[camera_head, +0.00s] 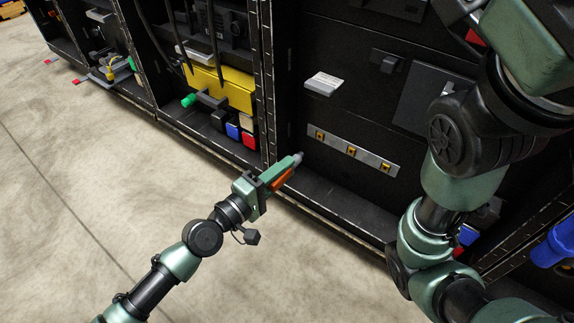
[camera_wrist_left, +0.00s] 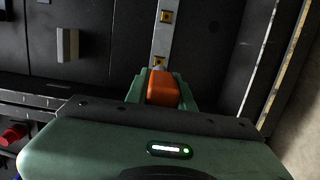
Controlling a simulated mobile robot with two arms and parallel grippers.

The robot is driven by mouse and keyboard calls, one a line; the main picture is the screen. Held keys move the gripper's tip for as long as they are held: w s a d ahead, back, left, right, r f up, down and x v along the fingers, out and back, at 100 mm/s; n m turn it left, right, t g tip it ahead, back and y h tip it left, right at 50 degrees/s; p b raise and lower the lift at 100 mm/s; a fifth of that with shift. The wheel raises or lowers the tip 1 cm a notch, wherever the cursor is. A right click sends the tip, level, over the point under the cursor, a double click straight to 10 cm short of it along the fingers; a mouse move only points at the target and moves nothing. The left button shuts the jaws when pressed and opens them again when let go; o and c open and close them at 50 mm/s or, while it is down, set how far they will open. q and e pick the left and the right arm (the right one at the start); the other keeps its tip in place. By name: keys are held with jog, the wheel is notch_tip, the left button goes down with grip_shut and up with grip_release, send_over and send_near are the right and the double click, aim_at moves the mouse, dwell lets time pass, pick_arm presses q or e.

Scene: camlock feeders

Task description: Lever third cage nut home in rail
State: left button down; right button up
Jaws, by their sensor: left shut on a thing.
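A pale metal rail (camera_head: 335,143) is fixed on the dark cabinet panel in the head view, with three brass-coloured cage nuts: a left one (camera_head: 320,135), a middle one (camera_head: 351,151) and a right one (camera_head: 384,167). My left gripper (camera_head: 276,179) is shut on an orange-handled tool (camera_head: 281,180) with a grey tip. In the head view it is left of and below the rail. In the left wrist view the tool (camera_wrist_left: 162,88) points along the rail (camera_wrist_left: 164,38); two nuts show there, the nearer (camera_wrist_left: 160,62) just beyond the handle. Contact cannot be told. My right gripper is out of view.
A white block (camera_head: 324,83) sits on the panel above the rail. A yellow box (camera_head: 222,88) and small coloured blocks stand in the bay to the left. A cabinet post (camera_head: 267,90) separates the bays. My right arm fills the right side. The floor in front is clear.

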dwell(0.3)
pick_arm(q)
jog(key=s+d+b+v, duration=0.1)
jog(key=b+v, duration=0.1)
jog(key=v, duration=1)
